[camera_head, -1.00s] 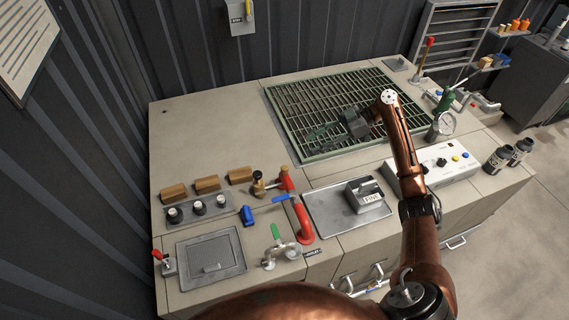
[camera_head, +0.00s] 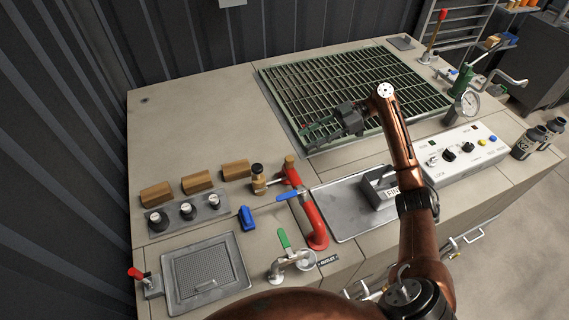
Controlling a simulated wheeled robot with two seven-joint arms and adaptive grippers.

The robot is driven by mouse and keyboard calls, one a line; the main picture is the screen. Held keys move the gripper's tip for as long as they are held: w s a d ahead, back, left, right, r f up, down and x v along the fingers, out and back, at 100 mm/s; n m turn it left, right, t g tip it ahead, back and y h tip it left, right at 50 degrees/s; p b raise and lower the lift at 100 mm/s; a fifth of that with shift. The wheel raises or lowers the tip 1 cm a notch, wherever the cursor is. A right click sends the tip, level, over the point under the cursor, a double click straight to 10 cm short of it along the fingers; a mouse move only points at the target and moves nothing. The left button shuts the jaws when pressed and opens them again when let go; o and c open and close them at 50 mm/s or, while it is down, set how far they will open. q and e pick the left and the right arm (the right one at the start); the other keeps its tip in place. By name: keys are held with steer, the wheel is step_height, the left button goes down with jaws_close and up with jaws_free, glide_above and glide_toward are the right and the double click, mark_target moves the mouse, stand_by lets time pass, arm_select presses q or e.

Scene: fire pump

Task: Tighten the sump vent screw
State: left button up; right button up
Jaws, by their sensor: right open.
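I cannot pick out the sump vent screw with certainty. A brass fitting (camera_head: 258,181) stands beside a red pipe (camera_head: 312,222) that has a blue lever. My right gripper (camera_head: 311,131) is open and empty above the green floor grating (camera_head: 395,70), well away from the panel and fittings. My left gripper is out of the picture.
Several wooden blocks (camera_head: 197,182) stand behind black knobs (camera_head: 187,210). A red-tipped lever (camera_head: 147,282) stands left of the panel. A metal tray (camera_head: 340,207), a control box (camera_head: 463,153) and a pressure gauge (camera_head: 467,103) lie to the right. The bench's back left is clear.

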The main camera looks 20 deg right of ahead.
steer(key=b, duration=0.3)
glide_toward(291, 158)
steer(key=x, duration=0.3)
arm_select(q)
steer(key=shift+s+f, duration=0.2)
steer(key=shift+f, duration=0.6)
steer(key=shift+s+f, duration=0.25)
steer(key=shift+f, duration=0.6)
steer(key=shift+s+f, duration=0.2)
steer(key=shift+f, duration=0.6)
arm_select(e)
steer(key=shift+x, duration=3.9)
steer(key=shift+c, duration=0.3)
jaws_close()
